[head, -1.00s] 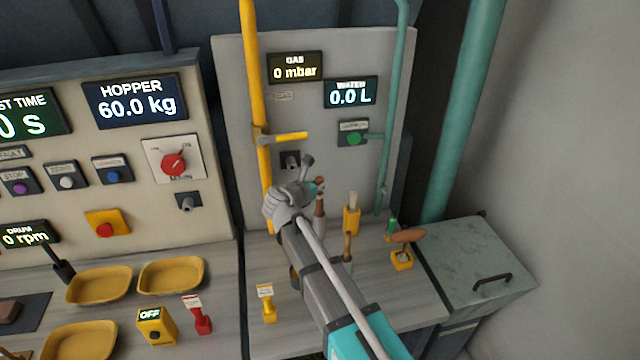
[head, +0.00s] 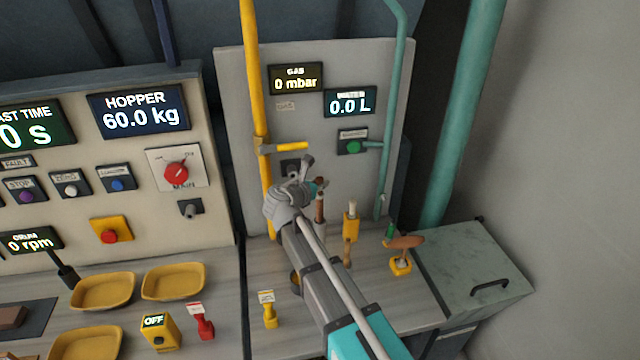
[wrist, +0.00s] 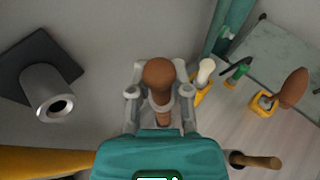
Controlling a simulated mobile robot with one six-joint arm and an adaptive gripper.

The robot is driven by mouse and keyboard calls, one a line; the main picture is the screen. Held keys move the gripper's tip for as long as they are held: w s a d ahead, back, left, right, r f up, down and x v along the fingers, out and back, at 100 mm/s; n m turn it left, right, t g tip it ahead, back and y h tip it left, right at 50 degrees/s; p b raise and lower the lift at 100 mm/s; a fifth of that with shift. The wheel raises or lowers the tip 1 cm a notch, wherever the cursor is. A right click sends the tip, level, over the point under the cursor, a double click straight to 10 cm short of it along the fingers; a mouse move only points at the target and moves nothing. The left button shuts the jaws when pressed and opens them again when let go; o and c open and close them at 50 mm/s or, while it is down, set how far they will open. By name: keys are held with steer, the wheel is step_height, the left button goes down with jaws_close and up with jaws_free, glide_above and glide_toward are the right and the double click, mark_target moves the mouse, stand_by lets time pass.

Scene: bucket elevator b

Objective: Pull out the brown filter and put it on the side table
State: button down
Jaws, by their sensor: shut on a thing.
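The brown filter (head: 320,207) is a slim upright brown piece with a rounded top. Its lower end meets a pale grey cylindrical holder (head: 320,230) in the head view; how deep it sits I cannot tell. My gripper (head: 318,184) is at its top. In the wrist view my gripper (wrist: 159,97) has its fingers on both sides of the filter's round brown head (wrist: 158,72), shut on it. A wood-grained side worktop (head: 375,305) lies below, partly hidden by my arm. Which surface is the side table is not labelled.
A yellow holder with a pale-topped tool (head: 351,222) stands just right of the filter. Further right is a wooden-handled tool (head: 405,242) in a yellow stand, then a grey-green box with a handle (head: 480,270). A yellow pipe (head: 255,120) and a panel stand behind.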

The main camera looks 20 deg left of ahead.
mark_target(320, 177)
steer(key=shift+r+p, duration=1.3)
steer(key=shift+r, duration=0.05)
steer(key=shift+r, duration=0.25)
steer(key=shift+r+p, duration=2)
steer(key=shift+p, duration=0.2)
steer(key=shift+f, duration=0.15)
step_height(320, 177, down, 4)
steer(key=b, duration=0.4)
steer(key=shift+f+b, duration=0.2)
steer(key=shift+b, duration=0.15)
steer(key=shift+s, duration=0.1)
